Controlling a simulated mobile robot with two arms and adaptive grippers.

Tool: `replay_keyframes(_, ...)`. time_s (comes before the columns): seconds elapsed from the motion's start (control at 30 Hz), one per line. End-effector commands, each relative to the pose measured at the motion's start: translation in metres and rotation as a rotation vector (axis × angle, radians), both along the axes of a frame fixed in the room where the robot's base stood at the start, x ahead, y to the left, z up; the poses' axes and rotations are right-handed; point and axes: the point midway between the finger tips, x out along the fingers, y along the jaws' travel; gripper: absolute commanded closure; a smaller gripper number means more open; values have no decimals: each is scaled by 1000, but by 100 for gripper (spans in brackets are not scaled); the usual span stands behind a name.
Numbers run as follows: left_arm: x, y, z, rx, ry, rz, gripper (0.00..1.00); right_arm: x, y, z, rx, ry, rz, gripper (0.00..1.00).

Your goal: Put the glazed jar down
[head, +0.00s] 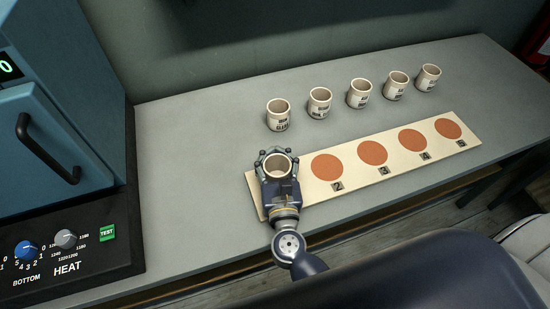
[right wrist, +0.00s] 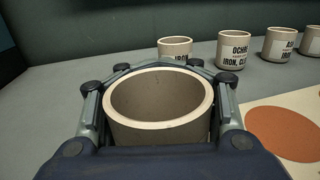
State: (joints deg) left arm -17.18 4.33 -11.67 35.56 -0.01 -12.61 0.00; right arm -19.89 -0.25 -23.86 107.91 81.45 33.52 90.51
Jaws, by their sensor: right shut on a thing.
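My right gripper (head: 277,165) is shut around a pale, open-topped jar (head: 278,167) at the left end of a cream board. In the right wrist view the jar (right wrist: 160,100) stands upright between the fingers, its rim and empty inside showing. The board (head: 390,174) has a row of orange-brown discs (head: 327,167) with number labels. The gripper and jar cover the board's left end, so any disc there is hidden. I cannot tell whether the jar's base touches the board. My left gripper is not in view.
Several labelled cream jars (head: 319,102) stand in a row behind the board on the grey table (head: 200,130). A blue kiln (head: 60,120) with a black handle stands at the left, above a panel with HEAT knobs (head: 65,239). The table between kiln and board is clear.

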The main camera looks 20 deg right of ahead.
Motion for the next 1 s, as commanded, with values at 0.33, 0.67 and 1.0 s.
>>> replay_keyframes(0.33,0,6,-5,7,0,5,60,0,0,-4,0,-2,0,89)
replay_keyframes(0.67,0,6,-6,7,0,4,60,0,0,-6,0,0,0,27)
replay_keyframes(1.0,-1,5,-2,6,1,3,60,0,0,-2,0,-1,0,27)
